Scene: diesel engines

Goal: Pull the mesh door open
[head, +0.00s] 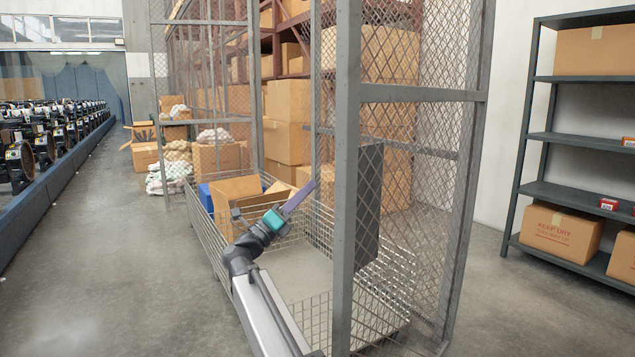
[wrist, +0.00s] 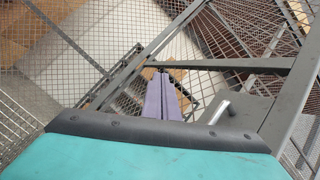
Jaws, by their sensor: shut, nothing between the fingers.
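The mesh door (head: 345,120) is a tall grey steel frame with diamond wire mesh, standing upright at the centre right of the head view. A dark grey lock plate (head: 368,205) sits on it. In the wrist view, a silver lever handle (wrist: 220,108) stands out from a grey plate (wrist: 248,112), right of my fingers. My gripper (head: 311,186) has purple fingers and a teal body. It is shut and empty, left of the lock plate in the head view. Its fingers (wrist: 160,80) show apart from the handle in the wrist view. The handle cannot be made out in the head view.
A low wire basket cart (head: 215,225) with cardboard inside stands behind my arm. Stacked boxes (head: 288,120) fill a rack beyond the mesh. A dark shelf unit (head: 575,195) stands at right. Engines (head: 40,140) line the left, with open concrete floor (head: 130,260) between.

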